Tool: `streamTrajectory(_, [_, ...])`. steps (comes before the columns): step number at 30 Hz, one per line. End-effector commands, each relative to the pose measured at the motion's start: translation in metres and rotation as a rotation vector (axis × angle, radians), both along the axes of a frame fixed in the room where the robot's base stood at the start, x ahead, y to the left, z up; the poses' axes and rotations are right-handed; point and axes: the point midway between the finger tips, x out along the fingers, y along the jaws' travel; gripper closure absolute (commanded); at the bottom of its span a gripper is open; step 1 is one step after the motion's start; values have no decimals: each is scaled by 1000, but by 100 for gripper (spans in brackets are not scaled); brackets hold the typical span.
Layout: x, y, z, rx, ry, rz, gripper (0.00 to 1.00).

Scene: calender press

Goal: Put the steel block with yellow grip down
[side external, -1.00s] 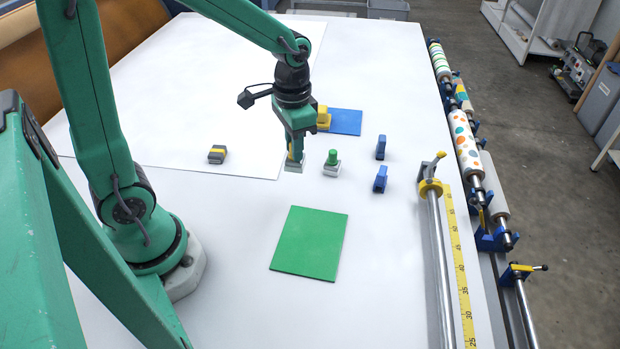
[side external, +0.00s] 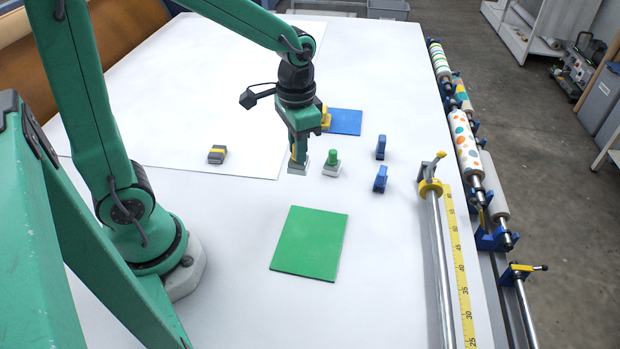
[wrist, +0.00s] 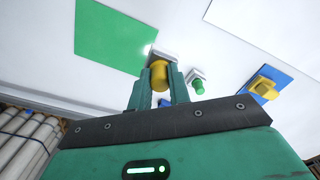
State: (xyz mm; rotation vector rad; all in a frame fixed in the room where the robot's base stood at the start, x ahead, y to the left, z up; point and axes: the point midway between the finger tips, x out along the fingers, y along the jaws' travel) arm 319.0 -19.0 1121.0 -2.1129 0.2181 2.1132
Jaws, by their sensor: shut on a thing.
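My gripper (side external: 299,150) is shut on the yellow grip (wrist: 159,75) of a steel block (side external: 298,169). The block hangs upright below the fingers, at or just above the white table; I cannot tell if it touches. In the wrist view the steel block (wrist: 164,54) shows beyond the yellow grip, between the fingers. A second steel block with a green grip (side external: 332,165) stands close to its right, apart from it.
A green mat (side external: 310,243) lies bare in front. Two small blue pieces (side external: 381,147) (side external: 380,180) stand to the right. A metal rail (side external: 440,260) with a yellow scale runs along the right. White table is clear between.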

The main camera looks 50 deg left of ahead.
Motion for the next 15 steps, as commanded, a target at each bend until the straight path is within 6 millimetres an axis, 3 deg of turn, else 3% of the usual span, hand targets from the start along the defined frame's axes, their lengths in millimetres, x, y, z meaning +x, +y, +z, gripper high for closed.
streamTrajectory(8, [6,-27,-1,0,0,-128,100])
streamTrajectory(15, [9,-76,-4,0,0,-355,100])
